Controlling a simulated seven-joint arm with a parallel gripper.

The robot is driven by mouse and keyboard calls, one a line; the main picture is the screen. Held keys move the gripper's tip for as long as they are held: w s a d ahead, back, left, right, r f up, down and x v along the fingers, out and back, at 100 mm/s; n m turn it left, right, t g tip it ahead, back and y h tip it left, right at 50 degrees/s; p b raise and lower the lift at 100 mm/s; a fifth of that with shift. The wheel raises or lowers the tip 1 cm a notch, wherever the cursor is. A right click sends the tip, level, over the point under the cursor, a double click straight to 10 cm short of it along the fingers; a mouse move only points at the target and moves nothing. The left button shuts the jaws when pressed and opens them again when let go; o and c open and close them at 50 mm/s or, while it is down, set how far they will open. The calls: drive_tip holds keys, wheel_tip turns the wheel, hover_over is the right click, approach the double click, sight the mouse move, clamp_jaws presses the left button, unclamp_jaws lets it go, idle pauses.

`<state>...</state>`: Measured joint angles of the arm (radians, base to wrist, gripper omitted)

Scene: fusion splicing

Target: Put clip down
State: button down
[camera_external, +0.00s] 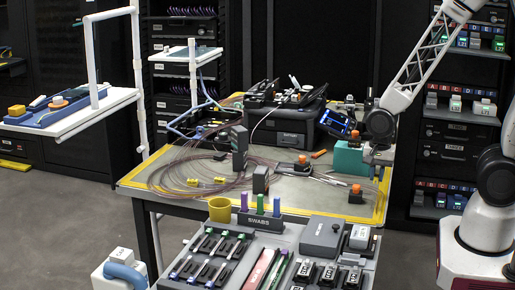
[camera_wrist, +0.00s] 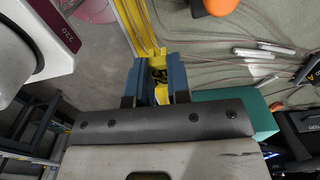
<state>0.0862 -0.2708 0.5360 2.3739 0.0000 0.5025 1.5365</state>
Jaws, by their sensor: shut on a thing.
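My gripper (camera_wrist: 156,68) shows in the wrist view with its two blue fingers close together. They are shut on a small yellow clip (camera_wrist: 158,88) with dark markings. In the external view my gripper (camera_external: 378,157) is low over the right side of the table, just right of the teal block (camera_external: 348,158). The clip cannot be made out in that view, and I cannot tell whether it touches the table.
The table (camera_external: 215,178) has a yellow border. A dark block with an orange knob (camera_external: 356,189) stands near my gripper. The splicer (camera_external: 290,128) sits at the back, with looped cables (camera_external: 185,165) to the left. A grey tool tray (camera_external: 285,238) is in front.

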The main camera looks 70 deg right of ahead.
drive_tip(key=w+a+n, duration=0.1)
drive_tip(key=w+n, duration=0.4)
drive_tip(key=w, duration=1.1)
drive_tip(key=w+a+n, duration=0.1)
drive_tip(key=w+n, duration=0.3)
drive_tip(key=w, duration=1.3)
drive_tip(key=w+a+f+n, duration=0.1)
drive_tip(key=w+n, duration=0.4)
drive_tip(key=w, duration=1.1)
drive_tip(key=shift+w+a+n, duration=0.1)
drive_tip(key=shift+w+n, duration=0.05)
drive_tip(key=shift+n, duration=0.15)
drive_tip(key=shift+w+f+n, duration=0.3)
drive_tip(key=shift+w+f, duration=0.2)
drive_tip(key=shift+w, duration=0.2)
drive_tip(key=shift+r, duration=0.15)
